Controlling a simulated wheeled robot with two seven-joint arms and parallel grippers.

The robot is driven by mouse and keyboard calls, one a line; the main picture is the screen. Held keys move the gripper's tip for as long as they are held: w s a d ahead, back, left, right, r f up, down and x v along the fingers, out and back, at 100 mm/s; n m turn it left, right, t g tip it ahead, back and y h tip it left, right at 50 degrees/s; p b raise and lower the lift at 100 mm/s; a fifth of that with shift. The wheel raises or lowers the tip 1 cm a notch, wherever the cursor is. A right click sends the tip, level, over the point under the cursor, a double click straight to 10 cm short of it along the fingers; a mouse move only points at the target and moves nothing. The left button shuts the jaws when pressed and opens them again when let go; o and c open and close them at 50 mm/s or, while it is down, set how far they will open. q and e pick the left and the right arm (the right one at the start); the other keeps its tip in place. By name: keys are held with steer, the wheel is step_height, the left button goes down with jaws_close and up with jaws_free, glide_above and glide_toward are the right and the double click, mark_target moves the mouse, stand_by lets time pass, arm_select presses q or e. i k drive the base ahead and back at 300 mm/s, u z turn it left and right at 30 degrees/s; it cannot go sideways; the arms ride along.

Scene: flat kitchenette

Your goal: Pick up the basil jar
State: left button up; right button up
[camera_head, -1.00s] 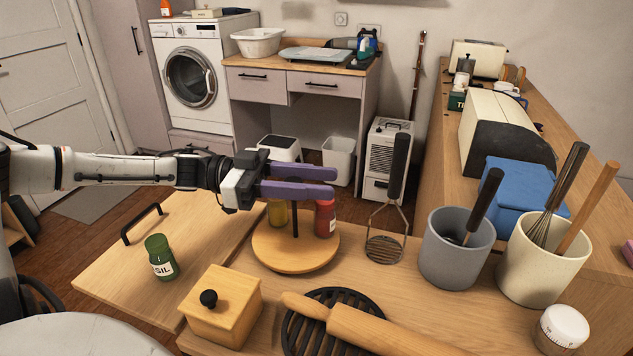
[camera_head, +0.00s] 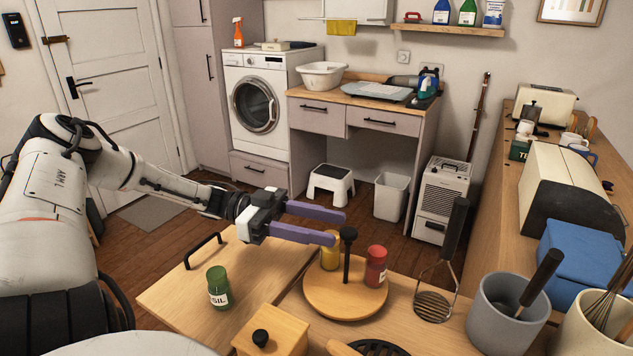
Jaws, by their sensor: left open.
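The basil jar (camera_head: 218,288) is green with a white label reading "SIL". It stands upright on a wooden board with a black handle (camera_head: 203,249), left of the round turntable. My left gripper (camera_head: 338,227) has two purple fingers, spread apart with nothing between them. My right gripper is not in view.
The round wooden turntable (camera_head: 322,302) carries a yellow jar (camera_head: 330,252), a red jar (camera_head: 376,267) and a black post. A wooden box with a black knob (camera_head: 285,335) stands near the basil jar. A masher (camera_head: 433,303) and grey crock (camera_head: 492,325) are at right.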

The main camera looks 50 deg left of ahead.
mark_target(220, 287)
steer(key=k, duration=1)
